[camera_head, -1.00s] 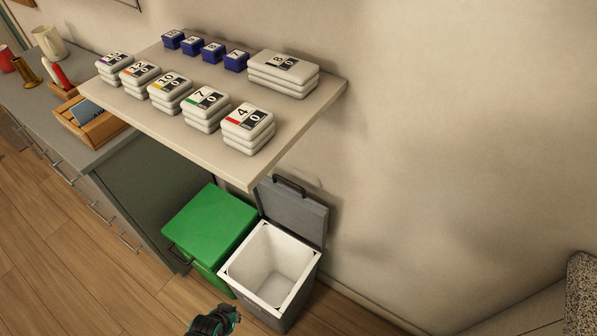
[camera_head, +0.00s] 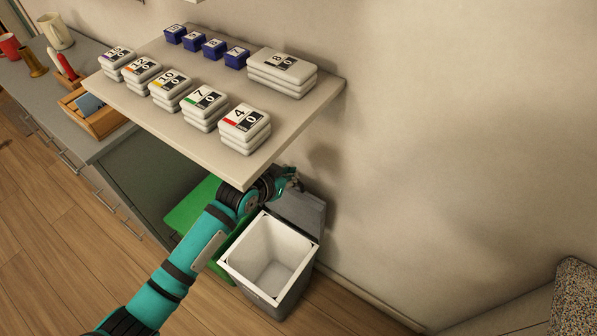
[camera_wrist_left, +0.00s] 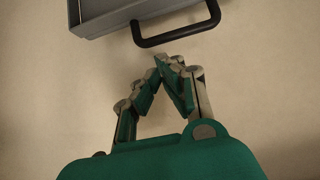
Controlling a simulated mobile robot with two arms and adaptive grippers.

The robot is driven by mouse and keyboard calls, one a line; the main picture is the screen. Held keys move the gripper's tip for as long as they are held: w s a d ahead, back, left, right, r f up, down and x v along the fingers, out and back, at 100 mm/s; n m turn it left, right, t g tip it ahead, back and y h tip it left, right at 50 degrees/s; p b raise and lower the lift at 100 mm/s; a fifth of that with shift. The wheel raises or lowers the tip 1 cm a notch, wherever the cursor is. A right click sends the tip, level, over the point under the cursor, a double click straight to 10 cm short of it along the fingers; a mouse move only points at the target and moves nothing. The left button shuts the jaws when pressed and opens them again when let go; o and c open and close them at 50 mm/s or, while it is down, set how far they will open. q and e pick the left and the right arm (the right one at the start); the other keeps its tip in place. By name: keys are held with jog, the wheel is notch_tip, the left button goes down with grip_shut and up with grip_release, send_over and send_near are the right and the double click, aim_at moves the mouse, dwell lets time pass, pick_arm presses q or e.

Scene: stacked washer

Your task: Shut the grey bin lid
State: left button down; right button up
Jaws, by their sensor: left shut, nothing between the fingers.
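The grey bin (camera_head: 293,290) stands on the floor against the wall with its white inside showing. Its grey lid (camera_head: 303,212) stands open, raised at the wall side. My left gripper (camera_head: 292,178) is shut and empty at the lid's top edge, where my arm hides the handle in the head view. In the left wrist view the shut fingertips (camera_wrist_left: 166,60) lie just below the black handle (camera_wrist_left: 182,36) of the lid (camera_wrist_left: 105,12), with a small gap in the picture. Contact cannot be told. My right gripper is not in view.
A shelf (camera_head: 175,118) with white and blue numbered boxes hangs close above my left arm. A green bin (camera_head: 190,215) stands left of the grey one, partly behind my arm. A grey counter (camera_head: 75,130) is at the left. The floor in front is clear.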

pick_arm(q)
jog(key=x, duration=0.5)
jog(key=shift+s+a, duration=0.1)
jog(key=shift+s, duration=0.05)
